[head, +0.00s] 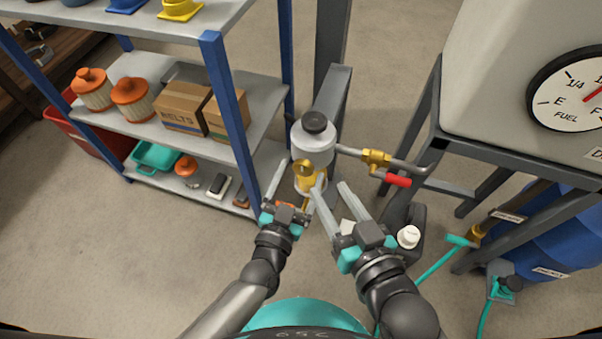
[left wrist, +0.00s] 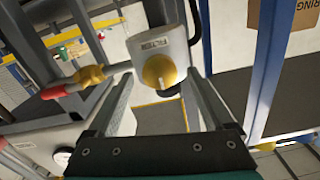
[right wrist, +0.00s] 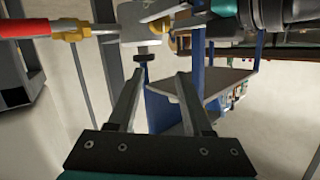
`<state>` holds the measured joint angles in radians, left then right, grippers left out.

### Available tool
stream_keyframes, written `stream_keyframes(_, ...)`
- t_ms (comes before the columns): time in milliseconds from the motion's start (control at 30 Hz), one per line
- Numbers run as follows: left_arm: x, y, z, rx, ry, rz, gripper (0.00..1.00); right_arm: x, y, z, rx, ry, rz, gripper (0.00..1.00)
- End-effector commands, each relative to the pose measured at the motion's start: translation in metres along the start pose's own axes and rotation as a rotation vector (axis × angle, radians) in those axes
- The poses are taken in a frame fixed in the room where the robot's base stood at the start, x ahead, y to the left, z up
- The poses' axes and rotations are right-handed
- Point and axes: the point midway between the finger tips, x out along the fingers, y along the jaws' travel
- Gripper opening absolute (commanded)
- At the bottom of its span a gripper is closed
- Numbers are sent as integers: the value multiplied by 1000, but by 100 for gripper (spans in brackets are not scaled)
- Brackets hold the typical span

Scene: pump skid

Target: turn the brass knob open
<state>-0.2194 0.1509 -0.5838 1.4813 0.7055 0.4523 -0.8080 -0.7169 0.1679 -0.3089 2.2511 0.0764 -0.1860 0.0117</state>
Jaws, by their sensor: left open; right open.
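The brass knob (head: 303,168) is on the front of the lower part of a white filter housing (head: 313,143) with a black cap. In the left wrist view the knob (left wrist: 158,72) shows as a round brass face with a raised grip. My left gripper (head: 292,178) is open, with its fingers towards the knob; in its wrist view the knob appears between the fingertips. I cannot tell whether they touch it. My right gripper (head: 331,188) is open and empty, lower and right of the housing. Its wrist view shows the brass part (right wrist: 160,25) beyond its fingertips.
A brass valve with a red handle (head: 398,180) sits on the pipe right of the housing.

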Motion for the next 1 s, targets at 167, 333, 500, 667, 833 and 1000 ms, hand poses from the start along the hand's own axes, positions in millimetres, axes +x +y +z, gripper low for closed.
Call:
stream_keyframes(167, 9, 0, 0, 1, 0, 0, 86, -2, -4, -2, 13, 56, -11, 50)
stream_keyframes(333, 12, 0, 0, 1, 0, 0, 86, -3, -6, -3, 17, 77, -15, 50)
stream_keyframes(500, 12, 0, 0, 1, 0, 0, 86, -3, -6, -4, 18, 80, -15, 50)
stream_keyframes(667, 12, 0, 0, 1, 0, 0, 76, -3, -6, -4, 18, 79, -15, 50)
stream_keyframes(833, 12, 0, 0, 1, 0, 0, 57, -3, -6, -4, 18, 78, -14, 50)
stream_keyframes(1000, 12, 0, 0, 1, 0, 0, 38, -3, -6, -3, 18, 78, -14, 50)
